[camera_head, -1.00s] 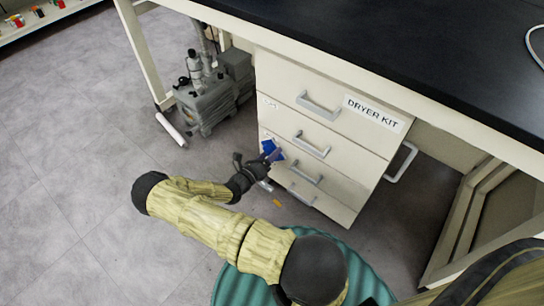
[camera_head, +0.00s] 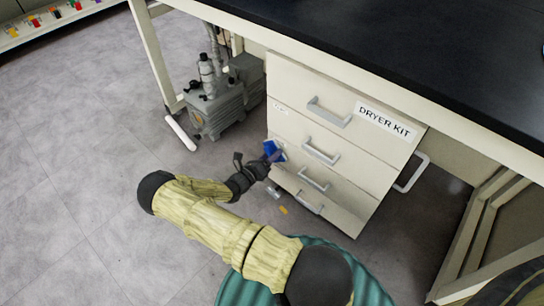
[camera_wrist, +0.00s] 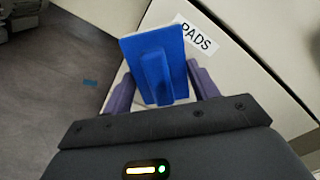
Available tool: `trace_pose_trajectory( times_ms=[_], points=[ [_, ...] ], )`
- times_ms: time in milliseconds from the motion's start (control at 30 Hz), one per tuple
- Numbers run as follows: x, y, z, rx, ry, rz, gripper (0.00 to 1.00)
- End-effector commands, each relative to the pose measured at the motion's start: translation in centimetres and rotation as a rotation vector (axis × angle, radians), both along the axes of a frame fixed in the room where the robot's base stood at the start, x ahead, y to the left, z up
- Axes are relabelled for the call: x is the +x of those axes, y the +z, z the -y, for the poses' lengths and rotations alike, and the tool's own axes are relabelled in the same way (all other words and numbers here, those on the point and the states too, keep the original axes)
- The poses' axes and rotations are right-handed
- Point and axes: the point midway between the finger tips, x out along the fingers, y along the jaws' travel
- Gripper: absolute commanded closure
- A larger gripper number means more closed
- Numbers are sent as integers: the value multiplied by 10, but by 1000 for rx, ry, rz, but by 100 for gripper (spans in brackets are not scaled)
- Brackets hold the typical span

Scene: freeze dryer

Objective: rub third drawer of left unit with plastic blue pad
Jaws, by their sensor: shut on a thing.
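The blue plastic pad (camera_wrist: 155,62) is a flat plate with a raised grip, held between the purple fingers of my gripper (camera_wrist: 160,90). In the head view the pad (camera_head: 273,150) is at the left edge of the drawer unit's front, by the third drawer (camera_head: 300,177). My gripper (camera_head: 262,165) is shut on the pad. In the wrist view the pad is in front of a pale drawer face with a "PADS" label (camera_wrist: 198,38) partly behind it. Whether the pad touches the face is hard to tell.
The drawer unit has several drawers; the top one has a "DRYER KIT" label (camera_head: 385,121). A black worktop (camera_head: 400,45) overhangs it. A grey pump (camera_head: 220,105) and a white cylinder (camera_head: 181,132) are to the left. A small orange item (camera_head: 283,210) lies on the floor, which is otherwise open at left.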

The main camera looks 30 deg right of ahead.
Motion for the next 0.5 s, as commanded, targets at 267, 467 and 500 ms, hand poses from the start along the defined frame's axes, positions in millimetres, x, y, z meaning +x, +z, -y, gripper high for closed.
trace_pose_trajectory(
  times_ms=[267,467,500],
  points=[
    [-4,1,-12,1,2,0,59],
    [-10,1,-27,0,1,-1,59],
    [-11,1,-31,1,1,-2,59]
  ],
)
